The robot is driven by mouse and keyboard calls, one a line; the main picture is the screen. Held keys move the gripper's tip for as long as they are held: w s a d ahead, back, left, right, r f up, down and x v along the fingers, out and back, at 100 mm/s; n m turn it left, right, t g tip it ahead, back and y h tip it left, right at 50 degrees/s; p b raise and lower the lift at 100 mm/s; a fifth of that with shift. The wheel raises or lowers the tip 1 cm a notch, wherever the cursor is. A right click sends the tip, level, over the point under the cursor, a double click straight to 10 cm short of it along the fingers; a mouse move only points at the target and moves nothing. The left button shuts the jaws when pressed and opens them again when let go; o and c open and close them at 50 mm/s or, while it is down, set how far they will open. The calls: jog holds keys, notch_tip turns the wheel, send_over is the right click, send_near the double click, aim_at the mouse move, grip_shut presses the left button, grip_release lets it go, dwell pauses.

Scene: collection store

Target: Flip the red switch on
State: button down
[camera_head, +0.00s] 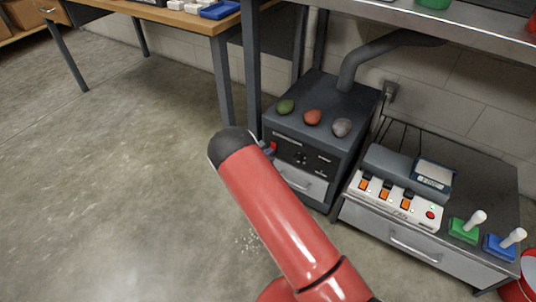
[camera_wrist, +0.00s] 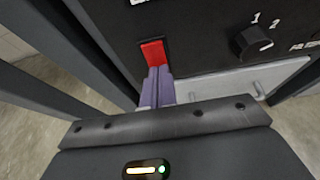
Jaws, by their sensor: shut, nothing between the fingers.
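The red switch (camera_wrist: 153,53) is a small rocker in a dark frame on the front panel of a dark grey machine. My gripper (camera_wrist: 159,73) is shut and empty in the wrist view. Its fingertips are at the lower edge of the switch; I cannot tell whether they touch it. In the head view a bit of the red switch (camera_head: 273,147) shows at the left of the machine's front (camera_head: 325,155), beside my red arm. The gripper itself is hidden behind my arm there. I cannot tell which way the switch is set.
A dial (camera_wrist: 251,43) marked 1 and 2 is right of the switch. Three stones, one of them red (camera_head: 312,117), lie on the machine. A control box (camera_head: 394,202) with orange switches stands to the right. A table leg (camera_head: 223,70) is close left. Open floor lies left.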

jog(key=shift+w+f, duration=0.1)
dwell(0.3)
jog(key=shift+d+r, duration=0.1)
jog(key=shift+r, duration=0.75)
jog(key=shift+a, duration=0.2)
jog(key=f+v, duration=0.1)
jog(key=v, duration=1.2)
jog(key=shift+s+a+r, duration=0.2)
jog(key=shift+s, duration=0.3)
